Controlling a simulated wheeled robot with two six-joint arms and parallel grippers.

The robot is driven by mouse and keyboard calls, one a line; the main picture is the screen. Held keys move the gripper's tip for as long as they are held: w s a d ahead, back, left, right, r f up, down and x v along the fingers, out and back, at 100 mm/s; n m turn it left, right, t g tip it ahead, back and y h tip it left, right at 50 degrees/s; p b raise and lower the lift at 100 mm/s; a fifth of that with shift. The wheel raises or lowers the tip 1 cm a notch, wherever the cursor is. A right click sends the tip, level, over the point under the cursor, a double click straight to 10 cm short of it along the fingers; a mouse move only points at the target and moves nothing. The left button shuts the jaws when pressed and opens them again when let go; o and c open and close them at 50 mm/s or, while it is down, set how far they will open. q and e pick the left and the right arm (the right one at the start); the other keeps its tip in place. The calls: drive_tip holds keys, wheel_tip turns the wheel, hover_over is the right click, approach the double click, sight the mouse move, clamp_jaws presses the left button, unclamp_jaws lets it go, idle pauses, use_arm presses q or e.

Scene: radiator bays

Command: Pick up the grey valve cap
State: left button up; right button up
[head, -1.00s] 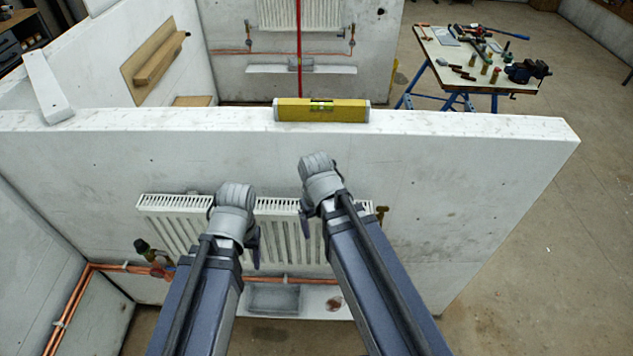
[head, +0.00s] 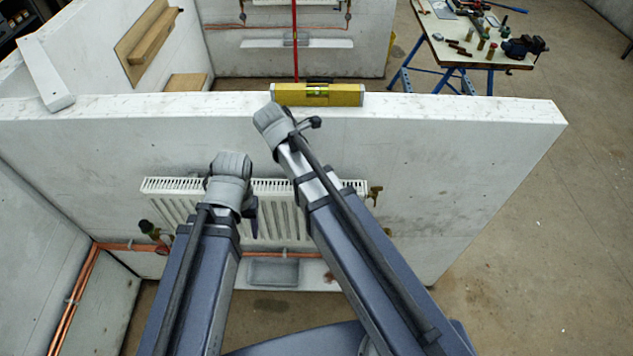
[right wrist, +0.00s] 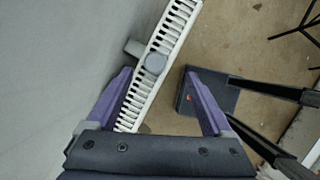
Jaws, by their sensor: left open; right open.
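The grey valve cap (right wrist: 155,62) shows in the right wrist view as a small round grey disc at the top of the white slotted radiator (right wrist: 170,35). I cannot make it out in the head view, where my arms cover part of the radiator (head: 275,210). My right gripper (right wrist: 158,73) is open, with its purple fingers either side of the cap in the picture; nothing is between them in a grip, and the distance to the cap is unclear. My left gripper (head: 251,215) is open, low in front of the radiator, its fingers mostly hidden by the wrist.
A white partition wall (head: 450,150) carries a yellow spirit level (head: 318,94) on its top edge. Copper pipes (head: 75,290) run at the lower left. A grey tray (head: 273,272) lies below the radiator. A workbench (head: 440,40) with tools stands at the back right. Floor at the right is clear.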

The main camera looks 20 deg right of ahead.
drive_tip(key=shift+b+x, duration=1.25)
drive_tip(key=shift+x, duration=0.1)
drive_tip(key=b+x, duration=0.5)
drive_tip(key=shift+w+a+f, duration=0.2)
drive_tip(key=shift+w+a, duration=0.1)
drive_tip(key=shift+w, duration=0.1)
drive_tip(key=shift+r, duration=0.1)
drive_tip(key=shift+c, duration=0.2)
clamp_jaws()
